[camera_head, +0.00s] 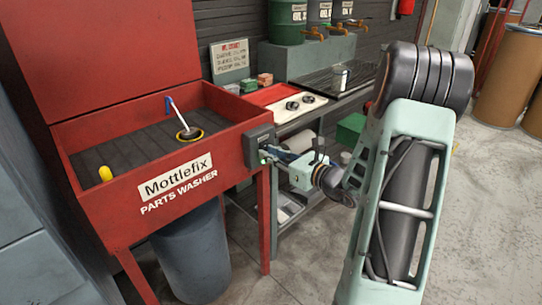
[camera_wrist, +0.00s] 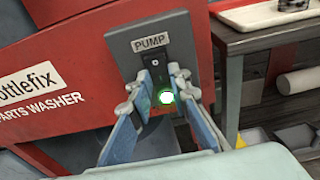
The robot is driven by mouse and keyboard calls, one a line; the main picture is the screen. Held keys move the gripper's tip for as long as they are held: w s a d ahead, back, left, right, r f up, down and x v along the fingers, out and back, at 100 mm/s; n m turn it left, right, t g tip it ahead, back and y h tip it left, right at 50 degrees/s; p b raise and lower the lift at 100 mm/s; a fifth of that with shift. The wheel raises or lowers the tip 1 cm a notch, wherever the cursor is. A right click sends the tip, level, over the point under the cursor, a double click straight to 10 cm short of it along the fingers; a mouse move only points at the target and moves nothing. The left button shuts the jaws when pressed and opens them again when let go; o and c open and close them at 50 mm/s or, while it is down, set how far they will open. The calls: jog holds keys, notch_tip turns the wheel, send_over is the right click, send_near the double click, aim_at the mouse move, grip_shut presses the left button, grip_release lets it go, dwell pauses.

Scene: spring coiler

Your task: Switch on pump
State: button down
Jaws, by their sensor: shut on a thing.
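The grey pump box (camera_wrist: 192,40), labelled PUMP, is fixed to the right end of the red parts washer (camera_wrist: 85,75). In the head view the pump box (camera_head: 257,141) is at the washer's right front corner. A black switch (camera_wrist: 156,58) sits below the label. Below it a round lamp (camera_wrist: 166,97) shows bright white with a green rim. My gripper (camera_wrist: 164,74) is against the box, its two blue fingers either side of the switch and shut on it. The fingers hide the lower part of the switch, so its position is unclear. In the head view my gripper (camera_head: 270,155) reaches the box from the right.
A bin (camera_head: 192,250) stands below. A workbench (camera_head: 350,95) with a can (camera_head: 340,79) and drums (camera_head: 286,20) is behind. The floor at right is open.

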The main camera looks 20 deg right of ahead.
jog(key=c, duration=1.8)
grip_release()
jog(key=v, duration=1.2)
